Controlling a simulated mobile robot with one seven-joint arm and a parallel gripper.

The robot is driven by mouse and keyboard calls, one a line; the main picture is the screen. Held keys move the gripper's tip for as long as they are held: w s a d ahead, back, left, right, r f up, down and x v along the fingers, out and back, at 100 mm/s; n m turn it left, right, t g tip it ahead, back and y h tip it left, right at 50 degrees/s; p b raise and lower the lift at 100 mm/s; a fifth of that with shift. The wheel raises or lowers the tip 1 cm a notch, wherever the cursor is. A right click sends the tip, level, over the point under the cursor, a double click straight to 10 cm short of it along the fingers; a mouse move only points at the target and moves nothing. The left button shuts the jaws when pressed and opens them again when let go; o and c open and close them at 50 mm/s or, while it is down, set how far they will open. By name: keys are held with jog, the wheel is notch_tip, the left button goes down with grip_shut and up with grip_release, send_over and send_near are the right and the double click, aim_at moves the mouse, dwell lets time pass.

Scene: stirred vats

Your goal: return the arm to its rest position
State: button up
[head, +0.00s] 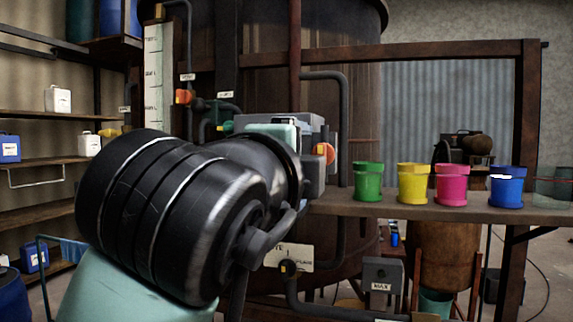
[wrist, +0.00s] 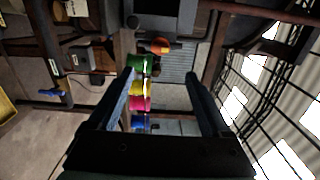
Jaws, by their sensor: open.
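My arm fills the left and centre of the head view, with its big black joint in front of the vat (head: 345,120). The gripper itself is hidden or not distinguishable in the head view. In the wrist view my gripper (wrist: 160,80) is open, with two dark fingers apart and nothing held between them. Through and beside the fingers show the green cup (wrist: 139,65), the yellow cup (wrist: 140,87), the pink cup (wrist: 140,103) and the blue cup (wrist: 139,122), at a distance. The wrist view is turned sideways.
The green (head: 368,182), yellow (head: 413,182), pink (head: 452,184) and blue (head: 507,187) cups stand in a row on a shelf (head: 420,208). A grey box with an orange-red knob (head: 326,153) sits left of them. Shelves with jugs (head: 58,99) stand at left.

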jog(key=s+a+r+n+t+y, duration=0.1)
jog(key=s+n+t+y, duration=0.2)
jog(key=n, duration=0.8)
jog(key=s+a+r+n+t+y, duration=0.2)
jog(key=s+n+t, duration=0.5)
jog(key=s+n, duration=0.4)
jog(key=shift+s+a+r+y, duration=0.25)
jog(key=shift+s+y, duration=0.15)
jog(key=shift+s, duration=0.25)
